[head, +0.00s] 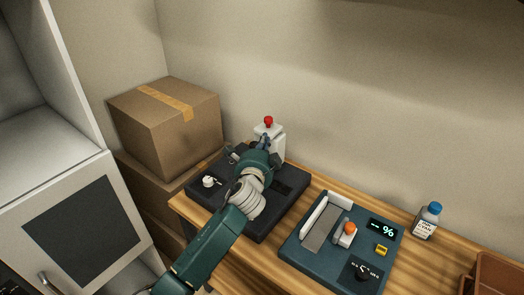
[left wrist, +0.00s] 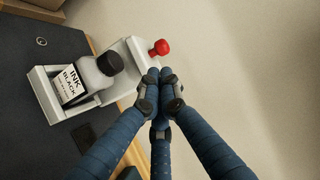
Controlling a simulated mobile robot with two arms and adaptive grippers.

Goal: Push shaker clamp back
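The shaker is a dark flat unit (head: 262,225) on the left of the wooden table. Its white clamp (head: 279,149) with a red knob (head: 268,121) stands at its back. In the left wrist view the white clamp (left wrist: 120,65) stands around an ink bottle with a black cap (left wrist: 75,82), labelled "INK BLACK"; the red knob (left wrist: 159,47) is at its end. My left gripper (head: 264,142) reaches over the shaker in front of the clamp and partly hides it. In the wrist view its fingers (left wrist: 160,84) are together and empty, close beside the clamp; contact is unclear.
A teal unit (head: 300,255) with a "%" display, white bracket and orange-topped knob stands to the right. A blue-capped bottle (head: 424,222) and a brown bin (head: 495,275) are further right. Cardboard boxes (head: 165,130) are stacked at the left.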

